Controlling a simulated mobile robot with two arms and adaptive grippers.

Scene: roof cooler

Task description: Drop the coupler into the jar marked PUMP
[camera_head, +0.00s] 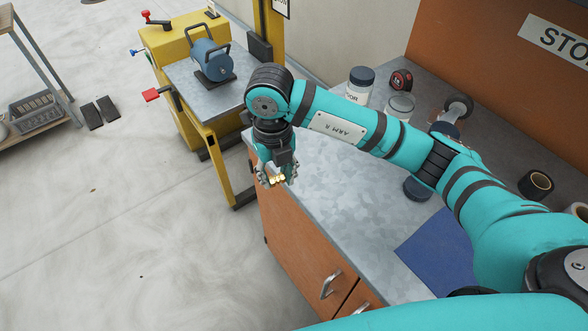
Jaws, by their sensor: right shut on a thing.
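My right gripper (277,179) is shut on a small brass-coloured piece, which looks like the coupler (276,181). It holds the piece at the left edge of the metal worktop. A jar with a dark lid and a white label (359,87) stands at the back of the worktop; its label is too small to read surely. A clear jar (400,106) stands to its right, partly behind my right arm. Another dark-lidded jar (417,188) shows below the arm, mostly hidden. I cannot read PUMP on any jar. My left gripper is not in view.
The worktop (335,205) is bare in the middle. A blue mat (438,250) lies at its front right. A tape measure (401,80) and a black tape roll (536,184) lie on it. A yellow stand with a blue machine (211,60) stands at the back left.

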